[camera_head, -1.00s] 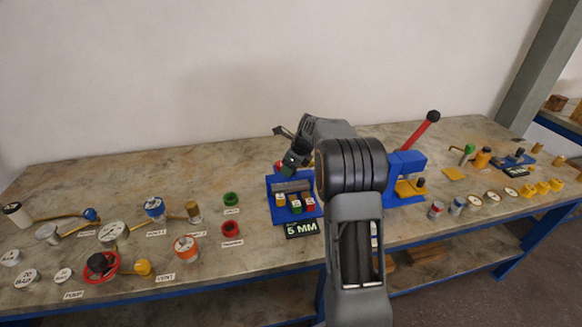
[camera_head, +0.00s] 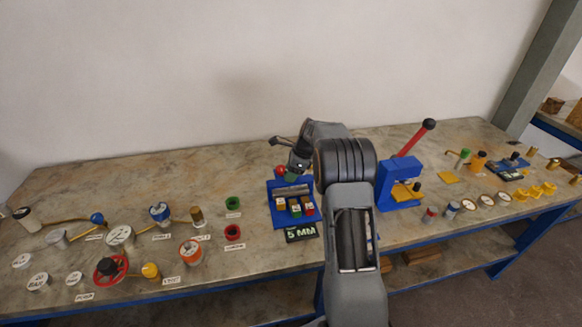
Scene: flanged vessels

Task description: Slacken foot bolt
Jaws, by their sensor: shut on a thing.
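My gripper (camera_head: 294,172) is at the end of the arm, over the back of a blue fixture (camera_head: 273,210). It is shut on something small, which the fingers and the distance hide. A small green patch and a red patch show at the fingertips; I cannot tell what they belong to. The fixture carries a grey bar (camera_head: 291,190) and yellow, green and red blocks (camera_head: 295,207) in a row. A dark "5 MM" display (camera_head: 301,232) is at its front. No foot bolt can be made out clearly at this size.
A blue press (camera_head: 397,185) with a red lever stands right of my arm. Gauges, valves and a red handwheel (camera_head: 111,269) fill the bench's left part. The bench back is clear.

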